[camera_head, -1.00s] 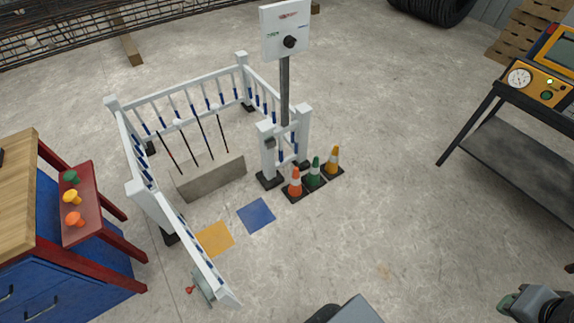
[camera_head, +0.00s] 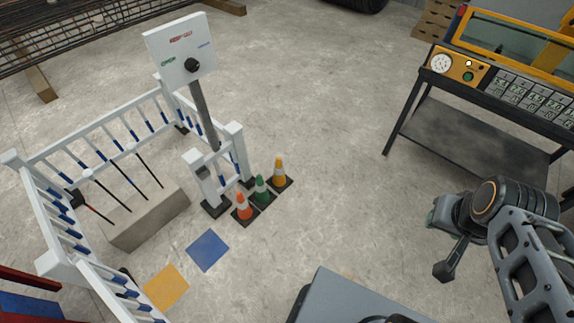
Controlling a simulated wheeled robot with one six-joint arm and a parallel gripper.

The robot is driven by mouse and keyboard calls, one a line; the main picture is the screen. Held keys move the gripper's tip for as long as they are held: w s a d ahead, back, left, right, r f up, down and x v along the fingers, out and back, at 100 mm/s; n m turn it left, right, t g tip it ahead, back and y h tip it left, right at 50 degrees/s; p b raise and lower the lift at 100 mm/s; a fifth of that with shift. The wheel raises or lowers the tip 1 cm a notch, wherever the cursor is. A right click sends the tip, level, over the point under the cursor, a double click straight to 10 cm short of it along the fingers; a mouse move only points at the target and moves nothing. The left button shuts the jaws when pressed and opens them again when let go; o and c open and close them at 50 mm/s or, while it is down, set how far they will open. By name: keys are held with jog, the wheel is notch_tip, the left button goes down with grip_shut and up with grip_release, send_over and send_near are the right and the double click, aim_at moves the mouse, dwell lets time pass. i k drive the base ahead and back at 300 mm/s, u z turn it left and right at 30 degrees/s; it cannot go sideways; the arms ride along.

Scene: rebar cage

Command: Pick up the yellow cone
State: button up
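The yellow cone (camera_head: 279,172) stands upright on the floor at the right end of a short row, on a dark square base with a pale band. The green cone (camera_head: 262,190) and the orange cone (camera_head: 242,207) stand to its left and nearer. My gripper (camera_head: 440,245) is at the right of the view, well apart from the cones, with bare floor between. One dark finger-like part points down; the rest is turned away, so its opening is unclear. I see nothing held in it.
A white railing pen (camera_head: 60,255) with a sign post (camera_head: 205,115) stands left of the cones. A concrete block (camera_head: 150,218) lies inside it. A blue square (camera_head: 207,250) and a yellow square (camera_head: 166,287) mark the floor. A dark bench (camera_head: 470,135) with a yellow panel stands right.

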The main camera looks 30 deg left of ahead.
aim_at(279, 181)
jog(key=i, duration=2.25)
jog(key=u, duration=3.75)
jog(key=i, duration=1)
